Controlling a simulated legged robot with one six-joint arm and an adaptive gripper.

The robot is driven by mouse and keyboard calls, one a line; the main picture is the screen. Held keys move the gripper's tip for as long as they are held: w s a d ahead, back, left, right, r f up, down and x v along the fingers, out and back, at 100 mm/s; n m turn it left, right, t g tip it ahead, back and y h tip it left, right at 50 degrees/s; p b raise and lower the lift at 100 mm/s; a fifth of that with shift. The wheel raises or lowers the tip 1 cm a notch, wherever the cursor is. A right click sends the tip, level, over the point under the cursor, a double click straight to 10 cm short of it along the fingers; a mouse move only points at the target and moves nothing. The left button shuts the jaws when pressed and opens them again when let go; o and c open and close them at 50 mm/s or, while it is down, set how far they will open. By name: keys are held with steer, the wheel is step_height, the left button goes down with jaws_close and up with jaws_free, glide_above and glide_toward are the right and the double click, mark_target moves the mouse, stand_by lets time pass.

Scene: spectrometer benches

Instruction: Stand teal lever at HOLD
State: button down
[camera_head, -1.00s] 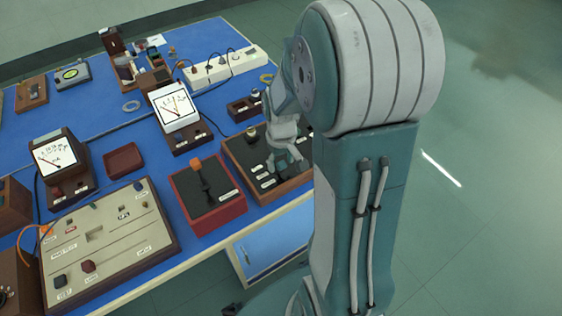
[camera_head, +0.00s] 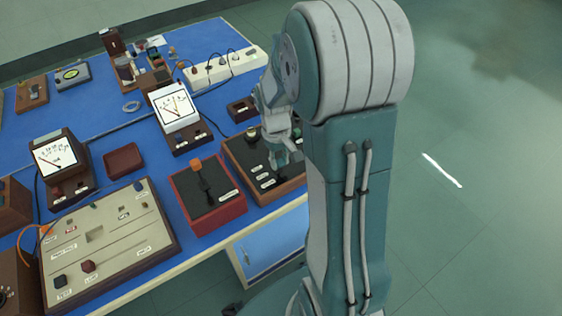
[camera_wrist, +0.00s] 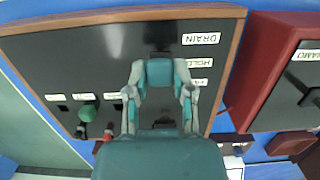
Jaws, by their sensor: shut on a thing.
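A dark panel in a brown wooden frame (camera_wrist: 85,62) fills much of the wrist view. White labels reading DRAIN (camera_wrist: 201,38) and HOLD (camera_wrist: 193,62), with a partly covered third one, run along one side of its slot. My gripper (camera_wrist: 160,74) is shut on a teal piece between its fingertips, apparently the teal lever (camera_wrist: 160,72), level with about the HOLD label. The lever's lower part is hidden by the fingers. In the head view my gripper (camera_head: 287,157) is over the same panel (camera_head: 250,163), partly behind my arm.
A red-framed box with an orange-tipped lever (camera_head: 197,164) stands to the left of the panel. A green knob (camera_wrist: 87,113) sits on the panel in the wrist view. Meters, a beige panel (camera_head: 120,250) and a power strip (camera_head: 225,66) crowd the blue bench.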

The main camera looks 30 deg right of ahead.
steer(key=shift+w+g, duration=0.55)
steer(key=shift+g, duration=0.45)
steer(key=shift+w+g, duration=0.5)
steer(key=shift+g, duration=0.5)
steer(key=shift+c, duration=2.4)
jaws_free()
steer(key=shift+r, duration=0.1)
steer(key=v, duration=1.2)
steer(key=shift+a, duration=0.15)
steer(key=shift+w, duration=0.1)
